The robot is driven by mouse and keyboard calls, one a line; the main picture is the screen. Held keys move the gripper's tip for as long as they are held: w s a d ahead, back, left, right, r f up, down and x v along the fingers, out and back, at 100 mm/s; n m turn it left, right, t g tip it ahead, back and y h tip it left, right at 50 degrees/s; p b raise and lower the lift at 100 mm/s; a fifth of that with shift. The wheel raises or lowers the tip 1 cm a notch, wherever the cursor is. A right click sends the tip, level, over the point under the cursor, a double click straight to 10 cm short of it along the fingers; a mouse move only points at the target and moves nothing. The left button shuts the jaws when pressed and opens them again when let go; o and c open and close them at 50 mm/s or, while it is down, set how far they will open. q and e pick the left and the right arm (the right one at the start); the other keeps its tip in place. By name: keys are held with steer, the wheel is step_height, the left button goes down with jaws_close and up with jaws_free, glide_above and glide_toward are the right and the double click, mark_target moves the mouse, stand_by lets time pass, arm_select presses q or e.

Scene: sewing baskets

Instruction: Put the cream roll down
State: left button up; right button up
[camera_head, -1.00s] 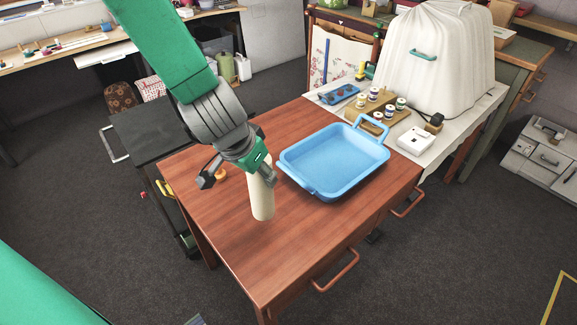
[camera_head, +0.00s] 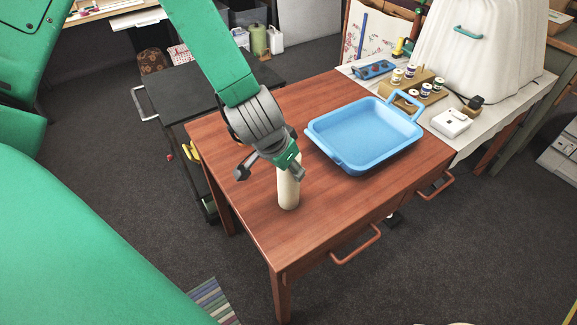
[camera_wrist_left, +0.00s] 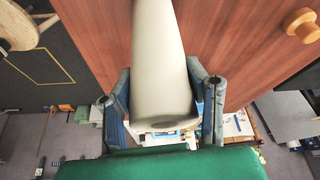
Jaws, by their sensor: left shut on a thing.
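The cream roll (camera_head: 288,192) stands roughly upright over the brown wooden table, left of the blue tray. My left gripper (camera_head: 283,163) is shut on its upper part. In the left wrist view, the roll (camera_wrist_left: 160,62) runs between the two fingers of the left gripper (camera_wrist_left: 163,95). The roll's lower end looks at or close to the tabletop; I cannot tell whether it touches. My right gripper does not show.
The blue tray (camera_head: 362,137) sits empty on the wooden table (camera_head: 325,218). The tabletop in front of the roll is clear. A white-covered table behind holds spools (camera_head: 411,72), a white box (camera_head: 451,122) and a large cream covered form (camera_head: 480,50). A dark cart (camera_head: 187,107) stands at left.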

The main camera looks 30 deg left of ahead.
arm_select(q)
steer(key=o, duration=1.2)
steer(key=shift+d, duration=0.1)
steer(key=d+p+v, duration=0.1)
steer(key=p+v, duration=0.2)
steer(key=v, duration=0.9)
steer(key=s+f+g, duration=0.1)
steer(key=s+f, duration=0.5)
steer(key=f, duration=0.1)
steer(key=s+a+f+g, duration=0.1)
steer(key=s+f, duration=0.5)
steer(key=f, duration=0.1)
steer(key=s+f+n+g, duration=0.1)
steer(key=s+f+g, duration=0.1)
steer(key=s+f, duration=0.4)
steer(key=shift+a+f+y, duration=0.15)
steer(key=shift+f, duration=0.35)
steer(key=shift+a+f+y, duration=0.15)
steer(key=shift+f, duration=0.3)
